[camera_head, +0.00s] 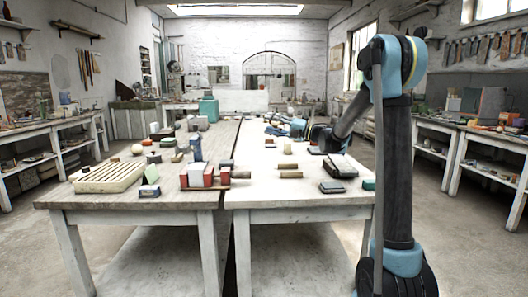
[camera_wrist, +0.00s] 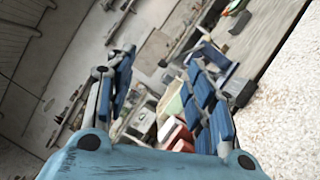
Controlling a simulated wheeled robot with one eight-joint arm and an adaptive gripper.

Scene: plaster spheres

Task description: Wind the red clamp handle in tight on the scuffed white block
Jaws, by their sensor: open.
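A clamp-like group of red blocks (camera_head: 196,177) with a paler piece between them stands on a wooden base near the front edge of the left table. I cannot make out a red handle or scuffs on a white block. My gripper (camera_head: 273,123) is open and empty, well behind this group, above the far part of the right table. The wrist view shows its blue padded fingers spread apart (camera_wrist: 165,62). Red and white shapes lie beyond them, too tilted and blurred to identify.
A cream slotted tray (camera_head: 108,177) lies left of the red blocks. Dark-and-white boxes (camera_head: 341,166) and short brown cylinders (camera_head: 290,174) lie on the right table (camera_head: 300,198). A dark gap runs between the two tables. The right table's front strip is bare.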

